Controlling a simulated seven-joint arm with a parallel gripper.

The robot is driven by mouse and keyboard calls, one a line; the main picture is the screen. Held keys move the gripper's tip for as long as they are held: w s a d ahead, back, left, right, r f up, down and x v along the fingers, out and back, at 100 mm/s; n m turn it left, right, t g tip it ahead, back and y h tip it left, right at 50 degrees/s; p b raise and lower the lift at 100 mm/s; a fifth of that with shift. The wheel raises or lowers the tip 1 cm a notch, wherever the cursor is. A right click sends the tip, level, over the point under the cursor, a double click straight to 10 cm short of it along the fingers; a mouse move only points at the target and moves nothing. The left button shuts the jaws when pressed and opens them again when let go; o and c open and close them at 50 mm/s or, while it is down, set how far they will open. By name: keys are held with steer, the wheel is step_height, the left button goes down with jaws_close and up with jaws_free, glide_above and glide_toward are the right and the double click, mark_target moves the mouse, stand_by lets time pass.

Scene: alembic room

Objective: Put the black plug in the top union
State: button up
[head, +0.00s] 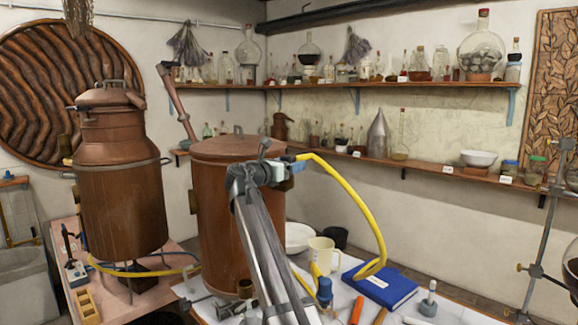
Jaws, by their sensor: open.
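A grey metal tube (268,255) slants up from the bottom middle of the head view, in front of a copper vessel. I cannot make out a black plug. A blue fitting (324,292) stands on the table right of the tube. My gripper does not show.
A copper vessel (212,215) stands close behind the tube, and a larger copper still (120,180) stands left. A cream mug (322,256), blue book (381,287), orange handle (357,308) and grey-white stopper-like piece (428,299) crowd the table. A metal stand (545,235) rises at right.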

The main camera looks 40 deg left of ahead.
steer(key=s+d, duration=0.1)
steer(key=s, duration=1.2)
steer(key=shift+s, duration=0.4)
steer(key=shift+d, duration=0.1)
